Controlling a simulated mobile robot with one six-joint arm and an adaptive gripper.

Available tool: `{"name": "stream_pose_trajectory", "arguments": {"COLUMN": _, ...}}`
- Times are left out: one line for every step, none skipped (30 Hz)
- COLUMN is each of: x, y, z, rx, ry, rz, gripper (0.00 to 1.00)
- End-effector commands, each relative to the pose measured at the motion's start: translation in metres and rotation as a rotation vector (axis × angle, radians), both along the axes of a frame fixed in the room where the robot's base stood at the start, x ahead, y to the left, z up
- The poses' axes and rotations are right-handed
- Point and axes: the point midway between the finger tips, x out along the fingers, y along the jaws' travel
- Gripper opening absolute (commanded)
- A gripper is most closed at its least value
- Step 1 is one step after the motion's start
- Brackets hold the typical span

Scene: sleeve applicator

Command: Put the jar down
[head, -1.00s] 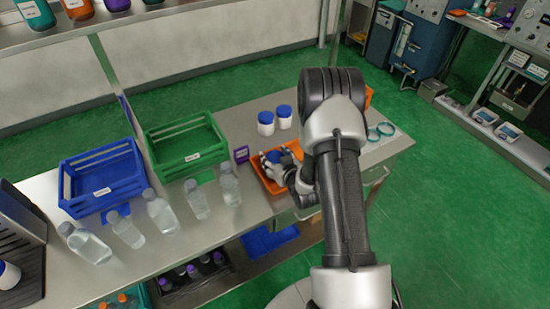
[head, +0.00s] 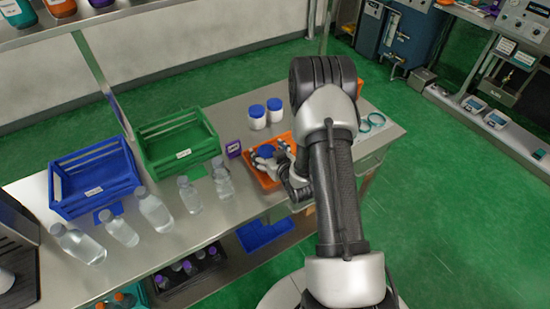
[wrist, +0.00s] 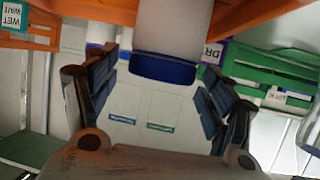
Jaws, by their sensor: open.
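A white jar with a blue lid (head: 266,151) stands in the orange tray (head: 263,181) on the steel bench. My gripper (head: 273,160) is at the tray, around or close beside this jar; the head view does not separate them well. In the wrist view, my gripper (wrist: 158,95) is open, with its dark finger pads spread apart. There the jar's white body (wrist: 172,28) and blue lid (wrist: 163,69) show at the top centre, beyond the gap between the fingers. No finger visibly presses on the jar. The jar's base is hidden.
Two more white jars with blue lids (head: 265,112) stand behind the tray. A purple sign (head: 233,148), a green crate (head: 178,145) and a blue crate (head: 95,180) are to the left. Several clear bottles (head: 155,209) line the front. Teal rings (head: 371,122) lie at the right.

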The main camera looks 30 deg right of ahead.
Motion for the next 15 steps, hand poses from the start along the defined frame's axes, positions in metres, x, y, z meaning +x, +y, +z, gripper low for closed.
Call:
{"name": "stream_pose_trajectory", "arguments": {"x": -0.010, "y": 0.000, "z": 0.005, "rx": 0.002, "ry": 0.002, "rz": -0.003, "gripper": 0.76}}
{"name": "stream_pose_trajectory", "arguments": {"x": -0.016, "y": 0.001, "z": 0.007, "rx": 0.002, "ry": 0.003, "rz": -0.003, "gripper": 0.76}}
{"name": "stream_pose_trajectory", "arguments": {"x": -0.024, "y": 0.001, "z": 0.010, "rx": 0.002, "ry": 0.003, "rz": -0.003, "gripper": 0.76}}
{"name": "stream_pose_trajectory", "arguments": {"x": -0.031, "y": 0.002, "z": 0.013, "rx": 0.002, "ry": 0.004, "rz": -0.003, "gripper": 0.76}}
{"name": "stream_pose_trajectory", "arguments": {"x": -0.037, "y": 0.002, "z": 0.016, "rx": 0.002, "ry": 0.003, "rz": -0.003, "gripper": 0.76}}
{"name": "stream_pose_trajectory", "arguments": {"x": -0.045, "y": 0.003, "z": 0.019, "rx": 0.003, "ry": 0.003, "rz": -0.003, "gripper": 0.76}}
{"name": "stream_pose_trajectory", "arguments": {"x": -0.051, "y": 0.003, "z": 0.022, "rx": 0.003, "ry": 0.003, "rz": -0.004, "gripper": 0.76}}
{"name": "stream_pose_trajectory", "arguments": {"x": -0.058, "y": 0.003, "z": 0.024, "rx": 0.002, "ry": 0.003, "rz": -0.004, "gripper": 0.76}}
{"name": "stream_pose_trajectory", "arguments": {"x": -0.065, "y": 0.005, "z": 0.027, "rx": 0.002, "ry": 0.003, "rz": -0.003, "gripper": 0.76}}
{"name": "stream_pose_trajectory", "arguments": {"x": -0.070, "y": 0.005, "z": 0.029, "rx": 0.002, "ry": 0.003, "rz": -0.003, "gripper": 0.76}}
{"name": "stream_pose_trajectory", "arguments": {"x": -0.075, "y": 0.005, "z": 0.031, "rx": 0.002, "ry": 0.003, "rz": -0.004, "gripper": 0.76}}
{"name": "stream_pose_trajectory", "arguments": {"x": -0.081, "y": 0.006, "z": 0.034, "rx": 0.001, "ry": 0.002, "rz": -0.003, "gripper": 0.76}}
{"name": "stream_pose_trajectory", "arguments": {"x": -0.085, "y": 0.006, "z": 0.035, "rx": 0.002, "ry": 0.001, "rz": -0.002, "gripper": 0.76}}
{"name": "stream_pose_trajectory", "arguments": {"x": -0.088, "y": 0.007, "z": 0.037, "rx": 0.002, "ry": 0.002, "rz": -0.002, "gripper": 0.76}}
{"name": "stream_pose_trajectory", "arguments": {"x": -0.092, "y": 0.007, "z": 0.038, "rx": 0.001, "ry": 0.002, "rz": -0.003, "gripper": 0.76}}
